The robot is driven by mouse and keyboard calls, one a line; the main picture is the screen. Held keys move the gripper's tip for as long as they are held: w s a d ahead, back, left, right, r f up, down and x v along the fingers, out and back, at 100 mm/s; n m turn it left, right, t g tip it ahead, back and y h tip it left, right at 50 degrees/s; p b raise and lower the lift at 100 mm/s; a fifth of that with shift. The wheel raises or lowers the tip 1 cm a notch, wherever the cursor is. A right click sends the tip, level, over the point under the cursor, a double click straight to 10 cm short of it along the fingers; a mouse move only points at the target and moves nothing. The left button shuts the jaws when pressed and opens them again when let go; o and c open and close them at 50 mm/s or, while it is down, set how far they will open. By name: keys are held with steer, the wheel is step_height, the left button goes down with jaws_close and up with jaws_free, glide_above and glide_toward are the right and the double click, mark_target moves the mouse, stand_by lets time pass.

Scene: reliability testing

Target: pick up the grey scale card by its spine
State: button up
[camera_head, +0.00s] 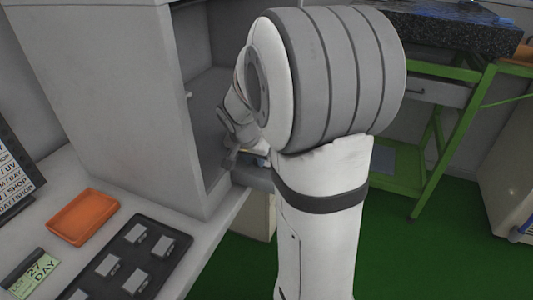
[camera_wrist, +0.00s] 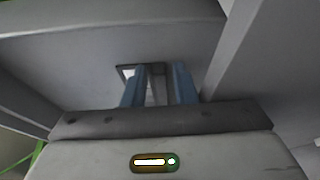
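In the wrist view, the two blue fingers of my gripper (camera_wrist: 160,72) stand apart with a visible gap between them. A small flat piece with a dark edge and a pale face, apparently the grey scale card (camera_wrist: 128,72), lies at the fingertips on a grey surface. A narrow grey upright part, perhaps its spine, shows in the gap between the fingers. I cannot tell whether either finger touches it. In the head view, my arm reaches into the open grey cabinet, and the card and fingertips are hidden.
The cabinet (camera_head: 120,90) has a side wall close to my wrist. On the bench left are an orange tray (camera_head: 83,215), a black tray (camera_head: 172,262) with several small grey blocks, and a green day card (camera_head: 35,275). A green-framed stand (camera_head: 435,175) is at right.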

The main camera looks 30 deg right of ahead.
jaws_close()
stand_by(0.3)
